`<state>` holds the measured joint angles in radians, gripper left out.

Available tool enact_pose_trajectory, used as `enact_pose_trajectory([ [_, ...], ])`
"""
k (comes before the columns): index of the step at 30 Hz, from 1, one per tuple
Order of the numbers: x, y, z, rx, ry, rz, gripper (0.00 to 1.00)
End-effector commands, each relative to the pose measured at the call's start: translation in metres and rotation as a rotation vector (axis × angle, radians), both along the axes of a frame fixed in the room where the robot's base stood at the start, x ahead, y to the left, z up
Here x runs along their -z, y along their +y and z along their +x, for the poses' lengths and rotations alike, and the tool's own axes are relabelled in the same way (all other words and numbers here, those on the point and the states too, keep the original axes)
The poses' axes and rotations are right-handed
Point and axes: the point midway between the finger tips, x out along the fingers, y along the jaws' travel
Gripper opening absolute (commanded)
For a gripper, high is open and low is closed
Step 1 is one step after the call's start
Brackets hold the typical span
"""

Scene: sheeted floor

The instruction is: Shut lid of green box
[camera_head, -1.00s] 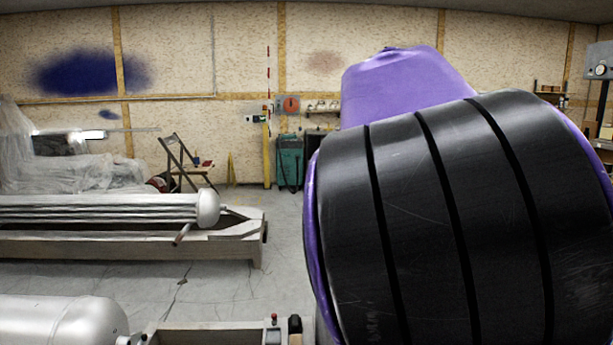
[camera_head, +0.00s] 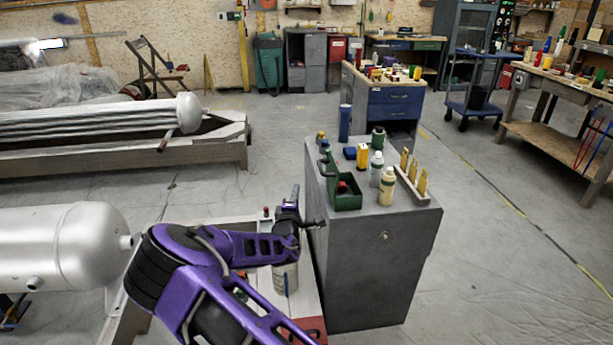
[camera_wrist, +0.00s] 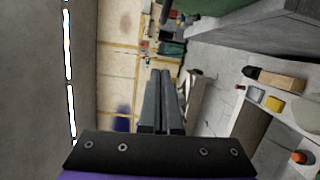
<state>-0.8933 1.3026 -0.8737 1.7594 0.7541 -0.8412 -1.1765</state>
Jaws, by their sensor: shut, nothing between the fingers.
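The green box (camera_head: 347,201) stands on top of a grey cabinet (camera_head: 375,262) in the head view. Its lid (camera_head: 330,165) is raised at the box's left side, and something red shows inside. My gripper (camera_head: 314,223) is beside the cabinet's left side, below its top and apart from the box. In the wrist view its fingers (camera_wrist: 160,88) are together and empty. A green surface (camera_wrist: 205,6) at the top edge of the wrist view may be the box, but I cannot tell.
White bottles (camera_head: 376,168), a yellow container (camera_head: 362,156) and a holder with yellow pieces (camera_head: 413,181) crowd the box's right side. A blue cylinder (camera_head: 345,123) stands behind. A silver tank (camera_head: 65,247) lies at left. Floor right of the cabinet is clear.

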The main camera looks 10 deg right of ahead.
Motion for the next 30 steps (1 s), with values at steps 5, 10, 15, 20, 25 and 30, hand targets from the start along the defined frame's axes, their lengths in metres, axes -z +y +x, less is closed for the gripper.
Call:
enact_pose_trajectory([
  [5, 0.003, -0.005, 0.013, 0.000, 0.001, -0.008, 0.00],
  [10, 0.003, -0.013, 0.043, 0.001, 0.000, -0.006, 0.00],
  [15, 0.002, -0.021, 0.074, 0.000, 0.000, -0.006, 0.00],
  [20, 0.002, -0.026, 0.099, -0.001, 0.001, -0.006, 0.00],
  [25, -0.002, -0.054, 0.096, 0.003, 0.002, -0.007, 0.00],
  [30, -0.003, -0.063, 0.096, 0.000, 0.001, -0.005, 0.00],
])
